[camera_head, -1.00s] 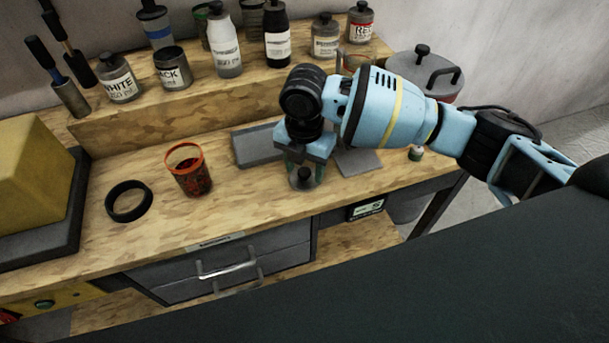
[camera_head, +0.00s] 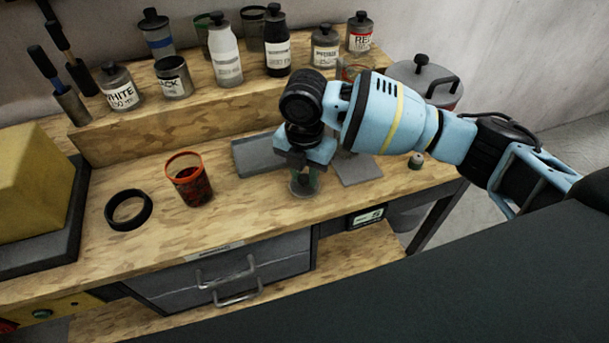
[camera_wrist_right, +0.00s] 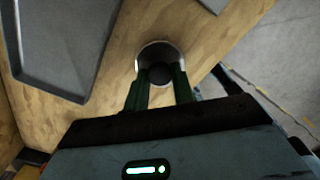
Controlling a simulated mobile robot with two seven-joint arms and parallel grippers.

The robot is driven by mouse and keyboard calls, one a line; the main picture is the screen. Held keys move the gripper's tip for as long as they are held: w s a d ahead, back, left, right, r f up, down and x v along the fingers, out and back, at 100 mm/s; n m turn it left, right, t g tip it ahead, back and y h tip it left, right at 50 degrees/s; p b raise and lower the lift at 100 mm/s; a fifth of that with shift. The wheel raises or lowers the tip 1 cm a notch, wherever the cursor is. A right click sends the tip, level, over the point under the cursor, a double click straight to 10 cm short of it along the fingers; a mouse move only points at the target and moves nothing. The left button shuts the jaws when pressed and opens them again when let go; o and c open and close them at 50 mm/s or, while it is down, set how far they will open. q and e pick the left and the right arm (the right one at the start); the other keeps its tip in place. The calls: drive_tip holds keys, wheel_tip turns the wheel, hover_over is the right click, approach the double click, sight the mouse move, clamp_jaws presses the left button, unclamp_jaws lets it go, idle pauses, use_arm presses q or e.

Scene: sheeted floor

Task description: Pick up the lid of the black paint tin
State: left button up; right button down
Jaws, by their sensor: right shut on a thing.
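The black paint tin (camera_head: 174,79) stands on the raised shelf with its label partly reading "ACK". Its top looks open, with no lid on it. A round grey lid with a dark knob (camera_wrist_right: 160,74) shows between my right fingertips in the right wrist view. In the head view this lid (camera_head: 303,191) is at the bench's front part, below my right gripper (camera_head: 303,180). The right gripper points down and is shut on the knob. I cannot tell whether the lid touches the bench. My left gripper is not in view.
A grey tray (camera_head: 257,155) and a flat grey plate (camera_head: 358,168) lie beside the gripper. An orange-rimmed cup (camera_head: 188,178) and a black ring (camera_head: 129,209) are to the left. Bottles line the shelf. A lidded pot (camera_head: 428,78) stands at the right.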

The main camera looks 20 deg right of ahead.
wheel_tip(320, 180, up, 2)
drive_tip(key=shift+w+r, duration=0.1)
drive_tip(key=shift+r, duration=0.1)
drive_tip(key=shift+s+d+r, duration=0.2)
drive_tip(key=shift+s+d, duration=0.15)
drive_tip(key=shift+s, duration=0.2)
drive_tip(key=s+d+r, duration=0.1)
drive_tip(key=s+d, duration=0.8)
drive_tip(key=s, duration=0.3)
drive_tip(key=shift+r+p, duration=0.15)
drive_tip(key=shift+p, duration=0.15)
drive_tip(key=shift+w, duration=0.1)
